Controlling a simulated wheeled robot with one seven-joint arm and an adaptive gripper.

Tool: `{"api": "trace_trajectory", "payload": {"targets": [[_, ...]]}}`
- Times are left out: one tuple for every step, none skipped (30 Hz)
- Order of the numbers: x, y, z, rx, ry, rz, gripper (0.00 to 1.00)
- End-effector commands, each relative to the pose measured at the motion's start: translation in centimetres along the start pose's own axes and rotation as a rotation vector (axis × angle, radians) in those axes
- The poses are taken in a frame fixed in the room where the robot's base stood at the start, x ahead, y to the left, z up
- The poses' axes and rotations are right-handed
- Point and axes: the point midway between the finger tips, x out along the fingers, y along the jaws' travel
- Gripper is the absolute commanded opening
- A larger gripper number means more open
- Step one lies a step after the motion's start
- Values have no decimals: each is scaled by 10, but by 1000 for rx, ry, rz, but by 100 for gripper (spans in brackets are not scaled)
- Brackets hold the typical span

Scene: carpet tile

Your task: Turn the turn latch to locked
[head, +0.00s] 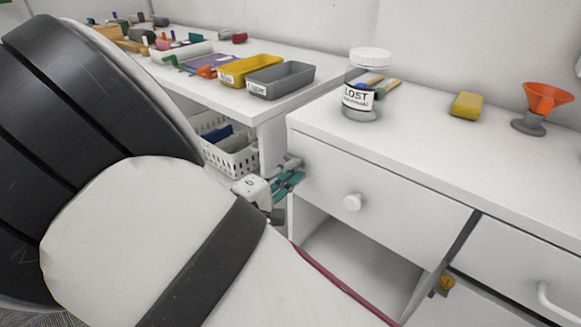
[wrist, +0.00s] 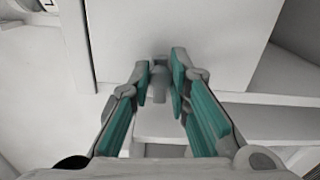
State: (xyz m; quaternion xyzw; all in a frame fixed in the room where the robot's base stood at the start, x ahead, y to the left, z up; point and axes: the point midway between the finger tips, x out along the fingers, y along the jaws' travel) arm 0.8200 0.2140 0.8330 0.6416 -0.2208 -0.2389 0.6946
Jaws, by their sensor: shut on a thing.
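My gripper (head: 287,180) is at the left end of the white cabinet, beside the front edge of its upper drawer. In the wrist view its two teal-padded fingers (wrist: 162,82) are closed around a small grey piece, which looks like the turn latch (wrist: 158,88). The latch sits near the lower edge of a white panel (wrist: 180,40). Its visible part points down in the wrist view. The fingers hide its sides, so I cannot tell its exact angle. In the head view the latch is hidden behind my gripper.
A white basket (head: 230,155) stands behind my gripper to the left. A jar (head: 362,95), a yellow sponge (head: 467,105) and an orange funnel (head: 545,98) stand on top.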

Motion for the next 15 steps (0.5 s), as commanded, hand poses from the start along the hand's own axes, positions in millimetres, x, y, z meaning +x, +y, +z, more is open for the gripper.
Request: {"api": "trace_trajectory", "payload": {"targets": [[-1, -3, 0, 15, 1, -2, 0], [-1, -3, 0, 24, 1, -2, 0], [-1, -3, 0, 34, 1, -2, 0], [-1, -3, 0, 41, 1, -2, 0], [-1, -4, 0, 47, 1, -2, 0], [-1, -4, 0, 53, 1, -2, 0], [-1, -4, 0, 56, 1, -2, 0], [-1, -4, 0, 59, 1, -2, 0], [-1, -4, 0, 62, 1, -2, 0], [-1, -4, 0, 63, 1, -2, 0], [-1, -4, 0, 64, 1, -2, 0], [-1, -4, 0, 65, 1, -2, 0], [-1, -4, 0, 66, 1, -2, 0], [-1, -4, 0, 66, 1, -2, 0], [-1, -4, 0, 66, 1, -2, 0]]}}
